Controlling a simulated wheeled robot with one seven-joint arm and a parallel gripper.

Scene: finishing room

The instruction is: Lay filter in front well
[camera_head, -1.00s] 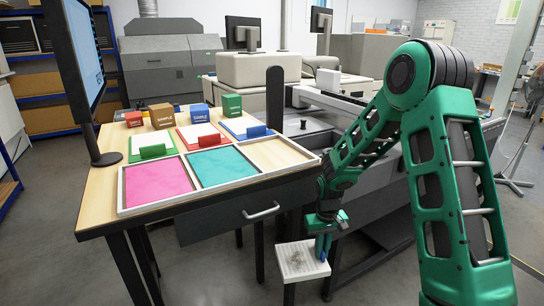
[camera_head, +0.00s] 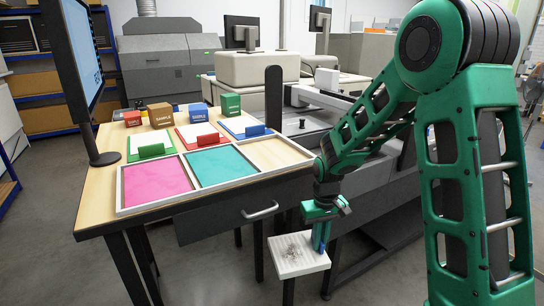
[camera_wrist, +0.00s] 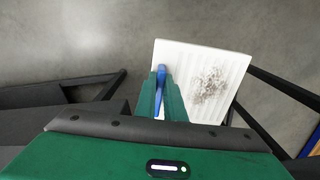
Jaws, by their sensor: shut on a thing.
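The filter (camera_head: 293,256) is a square white pleated panel with a grey-brown dirt patch and a blue tab (camera_wrist: 160,88). My gripper (camera_head: 322,228) is shut on the blue tab at the filter's right edge in the head view. A white-rimmed frame on the table has three shallow wells side by side: a pink one (camera_head: 155,183), a teal one (camera_head: 221,165) and a bare tan one (camera_head: 273,152). Which is the front well, I cannot tell.
The wooden table (camera_head: 97,212) also carries sheets with green, red and blue blocks, several small sample boxes and a monitor (camera_head: 78,55) at left. A drawer handle (camera_head: 260,211) sticks out in front. Grey machinery (camera_head: 385,185) stands behind my arm.

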